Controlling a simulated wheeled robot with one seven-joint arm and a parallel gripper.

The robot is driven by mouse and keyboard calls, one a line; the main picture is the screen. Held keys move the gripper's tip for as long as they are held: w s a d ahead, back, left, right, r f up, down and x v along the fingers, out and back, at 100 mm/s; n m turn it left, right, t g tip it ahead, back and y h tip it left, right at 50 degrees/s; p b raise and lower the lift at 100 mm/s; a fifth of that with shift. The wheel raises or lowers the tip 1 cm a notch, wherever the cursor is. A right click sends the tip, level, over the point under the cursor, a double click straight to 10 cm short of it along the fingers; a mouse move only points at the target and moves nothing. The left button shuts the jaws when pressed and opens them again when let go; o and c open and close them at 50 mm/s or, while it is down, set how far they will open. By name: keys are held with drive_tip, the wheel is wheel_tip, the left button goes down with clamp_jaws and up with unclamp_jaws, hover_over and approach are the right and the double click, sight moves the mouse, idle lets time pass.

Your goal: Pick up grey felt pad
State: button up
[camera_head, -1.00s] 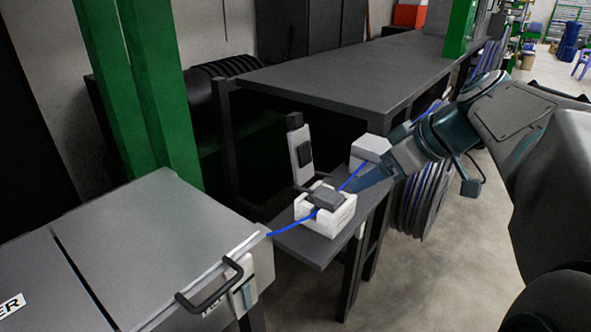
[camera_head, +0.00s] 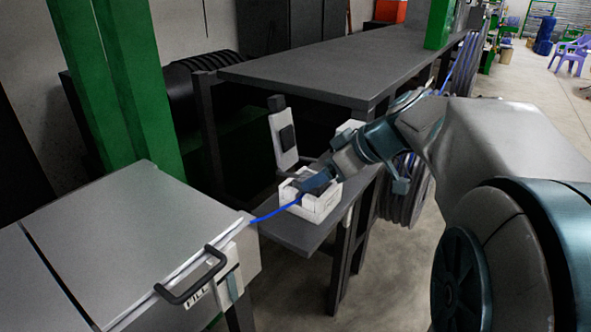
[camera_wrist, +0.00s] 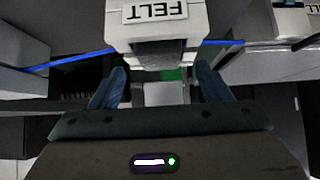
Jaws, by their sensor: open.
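A white holder (camera_head: 322,206) with a slot stands on the small grey shelf; in the wrist view it carries a FELT label (camera_wrist: 158,11). What looks like the grey felt pad (camera_wrist: 159,48) shows as a dark grey block just below that label. In the head view my gripper covers the pad. My gripper (camera_head: 316,184) is over the holder; in the wrist view its two blue fingers (camera_wrist: 160,78) are apart, one on each side in line with the block. I cannot tell whether they touch it. Nothing is held.
A blue cable (camera_head: 275,212) runs from the grey cabinet (camera_head: 130,225) on the left to the holder. A white upright device (camera_head: 284,142) stands behind the holder. The long dark table (camera_head: 340,70) is close behind my arm. Open floor lies at the right.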

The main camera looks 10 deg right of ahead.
drive_tip(key=shift+x, duration=1.4)
drive_tip(key=c, duration=1.1)
drive_tip(key=shift+o, duration=0.2)
